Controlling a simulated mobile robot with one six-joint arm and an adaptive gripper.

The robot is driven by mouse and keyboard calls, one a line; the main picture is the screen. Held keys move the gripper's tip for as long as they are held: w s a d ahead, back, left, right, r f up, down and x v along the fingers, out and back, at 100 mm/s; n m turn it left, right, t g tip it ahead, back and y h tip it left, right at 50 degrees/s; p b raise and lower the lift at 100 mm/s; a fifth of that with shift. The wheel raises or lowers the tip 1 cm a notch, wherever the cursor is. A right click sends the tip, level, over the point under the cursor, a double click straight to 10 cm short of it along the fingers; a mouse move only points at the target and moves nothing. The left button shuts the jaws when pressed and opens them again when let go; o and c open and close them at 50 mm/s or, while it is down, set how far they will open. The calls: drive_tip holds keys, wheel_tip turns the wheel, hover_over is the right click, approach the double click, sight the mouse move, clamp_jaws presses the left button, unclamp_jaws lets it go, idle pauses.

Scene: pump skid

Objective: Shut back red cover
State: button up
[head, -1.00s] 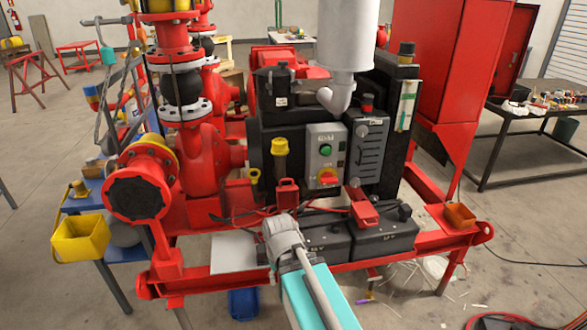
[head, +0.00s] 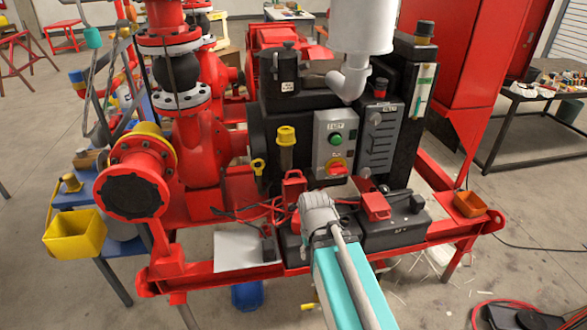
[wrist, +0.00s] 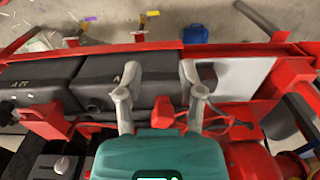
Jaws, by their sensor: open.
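Two red covers are on the black batteries in the head view. The left one (head: 294,187) stands up, its flap apparently raised; the right one (head: 376,206) sits tilted on the right battery (head: 396,229). I cannot tell for sure which is the back one. In the wrist view a red cover (wrist: 166,112) lies between the finger bases, partly hidden by my gripper body, and another red cover (wrist: 46,122) is at the left. My gripper (wrist: 160,68) is open and empty above the batteries (wrist: 130,80).
A control box (head: 335,142) with green and red knobs and a yellow-capped post (head: 286,146) stand close behind the covers. Dark and red cables (head: 240,212) run beside them.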

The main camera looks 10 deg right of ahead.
wheel_tip(320, 180, up, 22)
drive_tip(key=m+t+p, duration=0.3)
drive_tip(key=m+p, duration=1.5)
drive_tip(key=p, duration=0.4)
hover_over(294, 172)
drive_tip(key=s, duration=0.4)
drive_tip(key=shift+d+r, duration=0.1)
drive_tip(key=shift+r, duration=0.05)
drive_tip(key=shift+b, duration=0.3)
drive_tip(key=b+x, duration=0.6)
drive_tip(key=x, duration=0.1)
drive_tip(key=b+x, duration=0.6)
drive_tip(key=b, duration=0.1)
drive_tip(key=shift+w+f, duration=0.3)
clamp_jaws()
